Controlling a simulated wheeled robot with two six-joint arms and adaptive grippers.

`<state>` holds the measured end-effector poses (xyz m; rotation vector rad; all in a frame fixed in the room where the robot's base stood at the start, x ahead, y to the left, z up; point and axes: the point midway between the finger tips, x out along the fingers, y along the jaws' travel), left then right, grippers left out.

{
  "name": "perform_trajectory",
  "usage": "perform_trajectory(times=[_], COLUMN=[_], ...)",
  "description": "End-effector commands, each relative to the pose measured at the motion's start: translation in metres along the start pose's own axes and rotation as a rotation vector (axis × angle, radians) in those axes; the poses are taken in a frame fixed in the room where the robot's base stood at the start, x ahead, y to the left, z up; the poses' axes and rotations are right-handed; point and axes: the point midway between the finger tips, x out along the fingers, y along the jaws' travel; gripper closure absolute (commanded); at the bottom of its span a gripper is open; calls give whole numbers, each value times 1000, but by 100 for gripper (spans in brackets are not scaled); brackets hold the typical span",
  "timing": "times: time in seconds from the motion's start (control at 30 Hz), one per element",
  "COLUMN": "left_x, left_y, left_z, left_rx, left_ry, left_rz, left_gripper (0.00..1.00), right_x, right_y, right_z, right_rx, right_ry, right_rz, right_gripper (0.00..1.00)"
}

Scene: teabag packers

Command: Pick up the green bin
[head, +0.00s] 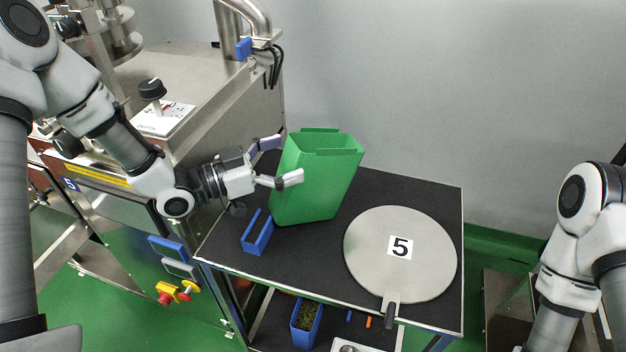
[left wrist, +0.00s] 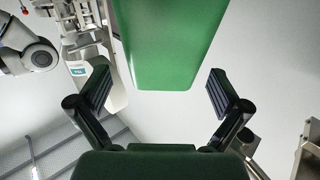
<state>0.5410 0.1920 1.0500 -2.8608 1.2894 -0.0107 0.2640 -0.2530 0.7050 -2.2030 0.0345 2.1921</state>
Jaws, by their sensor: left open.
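The green bin (head: 314,184) stands upright on the black table top in the head view. My left gripper (head: 291,160) is open at the bin's left side, with one finger in front of the bin and the other near its back left edge. In the left wrist view the green bin (left wrist: 167,45) lies ahead between the two open fingers (left wrist: 160,92), with gaps on both sides. My right arm shows at the right edge of the head view, but its gripper is out of the picture.
A round metal lid (head: 400,270) marked 5 lies right of the bin. A small blue holder (head: 257,238) sits front left of it. A steel machine (head: 190,75) stands at the left. Below, a blue container (head: 306,322) sits on the lower shelf.

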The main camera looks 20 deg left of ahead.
Motion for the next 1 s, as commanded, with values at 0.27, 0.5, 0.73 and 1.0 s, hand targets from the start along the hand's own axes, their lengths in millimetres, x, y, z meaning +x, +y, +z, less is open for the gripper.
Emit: perform_trajectory(times=[0.27,0.5,0.73,1.0], left_x=[41,51,51,51], left_y=[3,2,2,2], left_z=[-5,-4,-4,-3], left_rx=[2,-2,-1,-1], left_ry=[-5,-1,-1,-2], left_rz=[4,-1,-1,-1], left_gripper=[0,0,57,93], right_x=[-15,-15,-15,-14], right_y=[0,0,0,0], right_z=[-1,0,0,0], right_rx=[0,0,0,0], right_ry=[2,1,1,1], right_rz=[0,0,0,0], right_gripper=[60,60,60,60])
